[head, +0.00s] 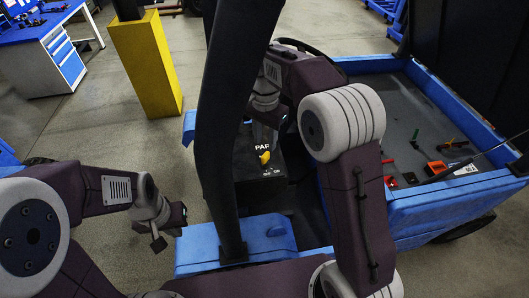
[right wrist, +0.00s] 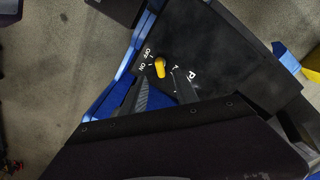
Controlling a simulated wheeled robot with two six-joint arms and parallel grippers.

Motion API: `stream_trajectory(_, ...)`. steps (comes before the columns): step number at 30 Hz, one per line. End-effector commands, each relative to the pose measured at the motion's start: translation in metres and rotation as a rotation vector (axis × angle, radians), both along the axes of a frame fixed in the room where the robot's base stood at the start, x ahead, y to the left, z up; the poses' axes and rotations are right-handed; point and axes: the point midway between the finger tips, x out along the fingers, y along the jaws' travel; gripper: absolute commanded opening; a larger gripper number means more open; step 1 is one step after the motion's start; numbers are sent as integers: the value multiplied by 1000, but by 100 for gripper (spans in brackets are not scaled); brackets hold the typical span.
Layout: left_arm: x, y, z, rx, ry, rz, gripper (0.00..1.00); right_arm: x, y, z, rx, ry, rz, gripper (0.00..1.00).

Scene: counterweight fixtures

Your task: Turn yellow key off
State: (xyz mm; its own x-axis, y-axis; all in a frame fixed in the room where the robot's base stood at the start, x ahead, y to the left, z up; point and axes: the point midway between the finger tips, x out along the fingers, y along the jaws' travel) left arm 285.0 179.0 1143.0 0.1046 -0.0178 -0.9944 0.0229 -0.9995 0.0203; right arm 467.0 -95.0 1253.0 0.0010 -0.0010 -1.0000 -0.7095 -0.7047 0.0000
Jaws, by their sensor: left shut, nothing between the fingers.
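The yellow key (head: 264,157) stands on a black panel (head: 247,165) with white lettering and OFF and ON marks. In the right wrist view the yellow key (right wrist: 160,68) shows near the OFF and ON marks; which mark it is set to I cannot tell. My right gripper (right wrist: 162,76) is open, its two dark fingers spread with the key between or just beyond their tips. Contact cannot be made out. In the head view my right gripper (head: 267,117) is partly hidden by my arm, just above the key. My left gripper (head: 161,228) is shut and empty, away to the left.
A dark post (head: 222,130) rises just left of the panel. A blue-edged cart bed (head: 425,110) at right holds several small red and green items. A yellow pillar (head: 147,65) and a blue workbench (head: 45,55) stand further back. Open floor lies at left.

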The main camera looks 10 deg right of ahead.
Motion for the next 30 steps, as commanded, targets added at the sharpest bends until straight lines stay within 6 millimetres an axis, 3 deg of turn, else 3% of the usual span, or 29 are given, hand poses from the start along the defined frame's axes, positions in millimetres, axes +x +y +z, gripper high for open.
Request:
stream_trajectory(9, 0, 0, 12, 0, 0, 0, 0, -1, -1, -60, -1, 4, 0, 35)
stream_trajectory(20, 0, 0, 12, 0, 0, 0, 0, 0, 0, -71, 0, 0, 0, 35)
stream_trajectory(24, 0, 0, 12, 0, 0, 0, 0, 0, 0, -71, 0, 0, 0, 0)
stream_trajectory(30, 0, 0, 12, 0, 0, 0, 0, 0, 0, -71, 0, 0, 2, 0)
